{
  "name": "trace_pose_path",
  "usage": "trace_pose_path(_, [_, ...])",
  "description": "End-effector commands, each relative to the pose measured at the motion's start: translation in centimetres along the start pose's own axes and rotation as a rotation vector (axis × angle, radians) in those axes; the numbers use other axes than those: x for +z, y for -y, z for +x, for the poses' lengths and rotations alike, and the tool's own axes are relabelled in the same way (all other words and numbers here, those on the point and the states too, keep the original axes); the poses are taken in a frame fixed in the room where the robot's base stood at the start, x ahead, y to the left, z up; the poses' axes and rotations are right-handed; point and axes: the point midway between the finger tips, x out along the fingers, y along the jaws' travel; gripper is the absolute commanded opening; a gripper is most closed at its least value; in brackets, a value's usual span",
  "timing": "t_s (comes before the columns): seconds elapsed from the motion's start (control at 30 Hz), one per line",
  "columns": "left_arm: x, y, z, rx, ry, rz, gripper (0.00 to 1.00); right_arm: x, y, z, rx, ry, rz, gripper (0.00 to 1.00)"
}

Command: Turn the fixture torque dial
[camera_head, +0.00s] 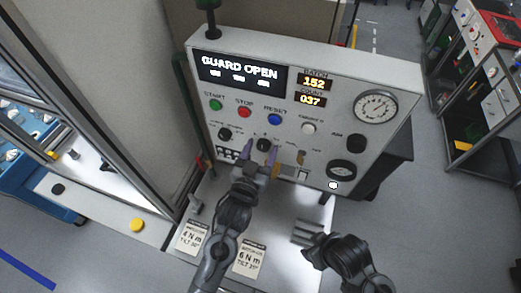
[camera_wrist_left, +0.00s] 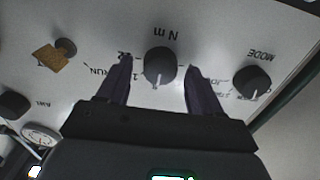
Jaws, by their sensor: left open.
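The torque dial is a black knob with a white pointer line, marked "N m", on the front of the light panel. It shows in the head view (camera_head: 264,145) and in the middle of the left wrist view (camera_wrist_left: 159,66). My left gripper (camera_head: 259,153) is open at the panel. In the left wrist view, its two dark fingers (camera_wrist_left: 158,72) stand on either side of the dial, with a visible gap on each side. The white pointer points down in that view. My right gripper (camera_head: 314,246) is low in the head view, away from the panel; its jaws are unclear.
The MODE knob (camera_wrist_left: 252,82) and a key with a brown tag (camera_wrist_left: 54,54) flank the dial. Start, stop and reset buttons (camera_head: 245,112) sit above it. Cards reading "4 N m" (camera_head: 192,238) and "6 N m" (camera_head: 250,259) lie below. A gauge (camera_head: 376,107) is at upper right.

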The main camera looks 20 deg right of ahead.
Motion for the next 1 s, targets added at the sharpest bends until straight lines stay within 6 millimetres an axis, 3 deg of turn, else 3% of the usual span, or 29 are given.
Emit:
trace_pose_path(0.17, [-0.01,-0.02,-0.01,0.0,0.0,0.0,0.65,-0.02,0.11,0.01,-0.003,0.0,0.004,0.58])
trace_pose_path(0.53, [-0.01,-0.01,-0.03,0.0,0.0,0.0,0.11,-0.02,0.18,0.0,-0.006,-0.001,0.006,0.58])
trace_pose_path(1.0, [-0.01,-0.12,-0.02,0.001,0.0,0.123,0.1,0.02,-0.03,-0.08,0.001,0.001,-0.002,0.58])
